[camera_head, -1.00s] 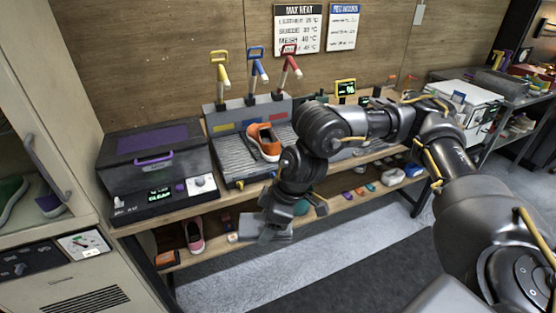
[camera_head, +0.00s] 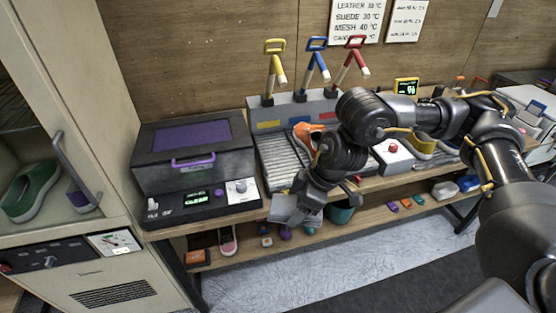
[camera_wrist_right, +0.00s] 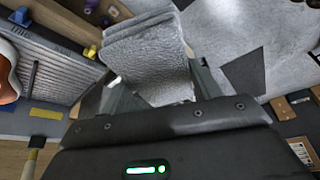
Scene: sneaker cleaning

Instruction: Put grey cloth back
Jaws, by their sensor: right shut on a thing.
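The grey cloth (camera_wrist_right: 145,55) is a folded, rough-textured pad between the fingers of my right gripper (camera_wrist_right: 160,90). In the head view the cloth (camera_head: 288,211) hangs from my right gripper (camera_head: 318,203) in front of the bench's front edge, to the right of the black machine with the purple lid panel. My right gripper is shut on it. My left gripper is not in view. The arm hides part of the bench behind it.
An orange shoe (camera_head: 304,133) sits on the grey ribbed tray (camera_head: 279,160) behind my arm. Coloured-handled tools (camera_head: 318,66) stand behind it. The purple-lidded machine (camera_head: 195,160) is to the left. The lower shelf (camera_head: 262,254) holds shoes and small items. The grey floor is clear.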

